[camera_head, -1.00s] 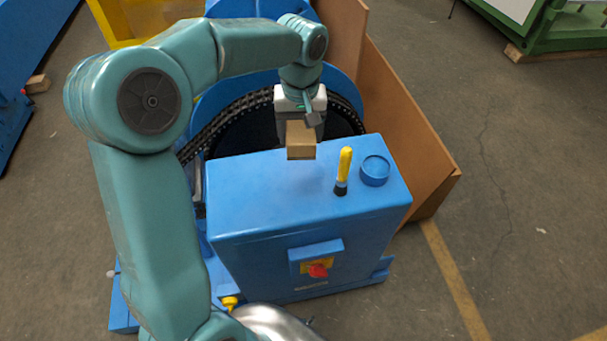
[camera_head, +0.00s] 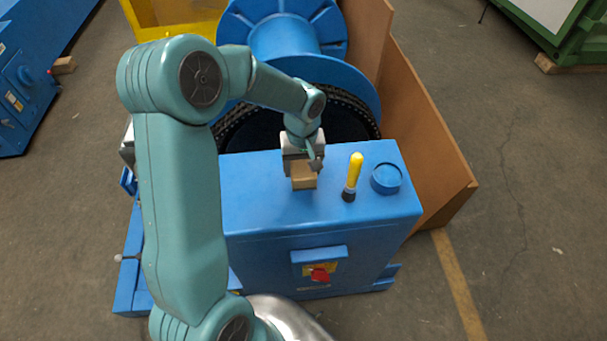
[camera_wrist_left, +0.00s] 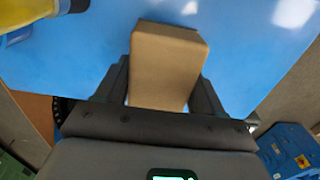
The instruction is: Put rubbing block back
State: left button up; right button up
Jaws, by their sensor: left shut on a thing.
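The rubbing block (camera_head: 304,182) is a small tan block. My left gripper (camera_head: 302,172) is shut on it, at the top of the blue cabinet (camera_head: 260,195), left of the yellow-handled brush. In the left wrist view the block (camera_wrist_left: 166,66) sits between the two dark fingers (camera_wrist_left: 160,88), with the blue top behind it. I cannot tell whether the block touches the top or hangs just above it. My right gripper is not in view.
A yellow-handled brush (camera_head: 353,177) stands on the cabinet top beside a round blue cup (camera_head: 386,178). A chain wheel and blue spool (camera_head: 290,42) are behind. Brown boards (camera_head: 425,140) lean at the right. The top's left part is bare.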

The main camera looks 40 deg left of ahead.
aim_at(302, 164)
pick_arm(q)
jog(key=f, duration=0.4)
jog(key=shift+s+f, duration=0.1)
jog(key=shift+s, duration=0.1)
jog(key=shift+w+f, duration=0.2)
jog(key=shift+s+d, duration=0.1)
jog(key=shift+s, duration=0.1)
jog(key=shift+f, duration=0.1)
jog(key=o, duration=1.1)
jog(key=shift+w, duration=0.2)
jog(key=shift+s+r, duration=0.2)
jog(key=shift+w+r, duration=0.1)
jog(key=shift+r, duration=0.15)
notch_tip(302, 164, up, 11)
jog(key=shift+w+f, duration=0.1)
jog(key=shift+r, duration=0.4)
